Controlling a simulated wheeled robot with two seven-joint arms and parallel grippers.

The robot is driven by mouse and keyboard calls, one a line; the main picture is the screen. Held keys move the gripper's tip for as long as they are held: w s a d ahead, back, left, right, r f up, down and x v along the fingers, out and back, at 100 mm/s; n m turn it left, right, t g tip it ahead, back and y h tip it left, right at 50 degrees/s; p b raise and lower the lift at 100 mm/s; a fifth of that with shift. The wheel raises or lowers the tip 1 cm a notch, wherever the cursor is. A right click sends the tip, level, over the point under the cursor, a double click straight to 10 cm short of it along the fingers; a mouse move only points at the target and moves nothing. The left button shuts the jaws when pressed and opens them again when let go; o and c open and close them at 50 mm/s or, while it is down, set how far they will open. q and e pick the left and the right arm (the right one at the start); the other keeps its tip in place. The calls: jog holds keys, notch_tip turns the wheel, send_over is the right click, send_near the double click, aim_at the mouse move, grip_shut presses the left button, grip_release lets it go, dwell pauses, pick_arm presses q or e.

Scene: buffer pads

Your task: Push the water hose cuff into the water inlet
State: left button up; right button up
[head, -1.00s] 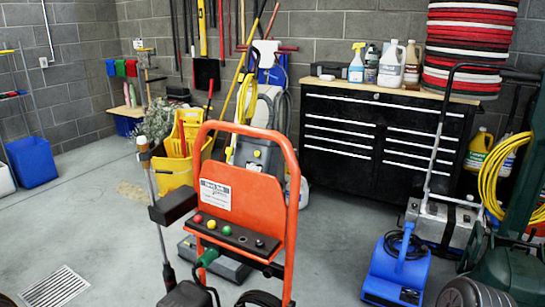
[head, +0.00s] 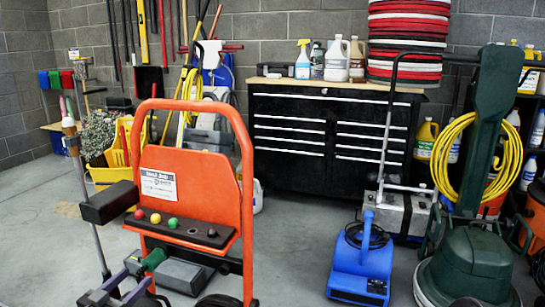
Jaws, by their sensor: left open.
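An orange machine frame (head: 190,186) stands upright in front of me, with a label and a dark panel of red, yellow and green knobs. A short green fitting (head: 152,260) sticks out below the panel at the lower left. I cannot tell whether it is the hose cuff or the water inlet, and I make out no other cuff or inlet. My left gripper (head: 118,289) is at the bottom edge, just below and left of the green fitting, its fingers apart. I see nothing held between them. My right gripper is out of view.
A blue blower (head: 366,263) stands on the floor right of the orange frame. A green floor machine (head: 468,268) with a coiled yellow cord (head: 447,160) stands at the far right. A black tool cabinet (head: 330,130) is behind. Open floor lies at the left.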

aim_at(147, 267)
pick_arm(q)
jog(key=shift+w, duration=0.1)
jog(key=b+x, duration=0.2)
jog(key=x, duration=0.5)
jog(key=shift+w+d+f, duration=0.1)
jog(key=shift+w, duration=0.05)
jog(key=shift+w+d, duration=0.2)
jog(key=shift+w, duration=0.5)
dwell(0.3)
jog(key=shift+c, duration=0.3)
grip_shut()
dwell(0.4)
jog(key=shift+s, duration=0.2)
jog(key=shift+p+v, duration=0.55)
jog(key=shift+v, duration=2.3)
